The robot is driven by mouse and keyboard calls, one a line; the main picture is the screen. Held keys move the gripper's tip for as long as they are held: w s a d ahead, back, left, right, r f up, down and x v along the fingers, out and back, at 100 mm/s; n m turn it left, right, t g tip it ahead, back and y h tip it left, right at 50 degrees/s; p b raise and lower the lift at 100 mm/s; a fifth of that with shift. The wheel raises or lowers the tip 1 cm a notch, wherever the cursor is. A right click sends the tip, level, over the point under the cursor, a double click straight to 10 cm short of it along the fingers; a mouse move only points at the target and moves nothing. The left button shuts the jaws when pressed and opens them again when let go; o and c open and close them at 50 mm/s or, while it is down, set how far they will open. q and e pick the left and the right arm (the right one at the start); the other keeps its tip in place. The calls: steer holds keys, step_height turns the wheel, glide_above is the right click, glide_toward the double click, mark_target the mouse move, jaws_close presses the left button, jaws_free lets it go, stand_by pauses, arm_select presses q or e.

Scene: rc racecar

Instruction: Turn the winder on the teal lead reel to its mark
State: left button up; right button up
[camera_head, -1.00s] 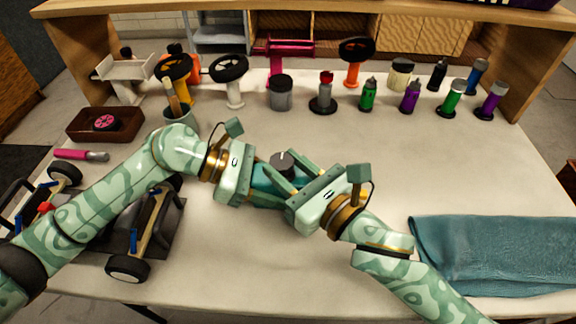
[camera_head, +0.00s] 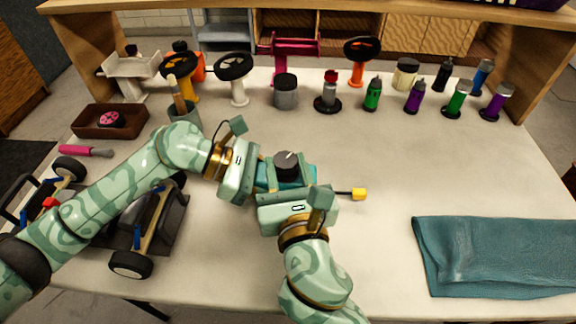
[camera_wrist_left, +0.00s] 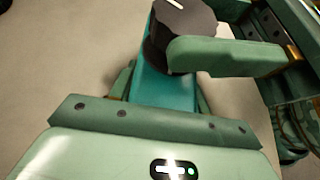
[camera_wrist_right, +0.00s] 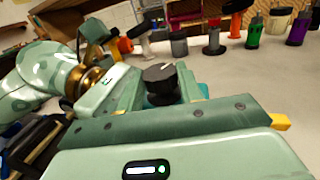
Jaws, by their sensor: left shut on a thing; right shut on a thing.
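The teal lead reel (camera_head: 266,178) stands near the table's middle with a black round winder (camera_head: 287,166) on top. A white line on the winder's top slants up and right. A short black lead with a yellow plug (camera_head: 359,194) sticks out to the right. My left gripper (camera_head: 262,176) is shut on the reel's teal body, shown in the left wrist view (camera_wrist_left: 165,88). My right gripper (camera_head: 289,185) comes from the front and is shut on the winder; its fingers flank the winder in the right wrist view (camera_wrist_right: 160,82). The reel's mark cannot be made out.
A toy car chassis (camera_head: 140,225) lies at the left, partly under my left arm. A teal cloth (camera_head: 490,255) lies at the front right. Several bottles and stands line the back, with a brown tray (camera_head: 80,125) at back left.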

mark_target(287, 166)
steer(key=shift+f, duration=0.1)
stand_by(0.3)
steer(key=o, duration=1)
step_height(287, 166, up, 10)
steer(key=shift+r, duration=0.1)
steer(key=shift+w, duration=0.1)
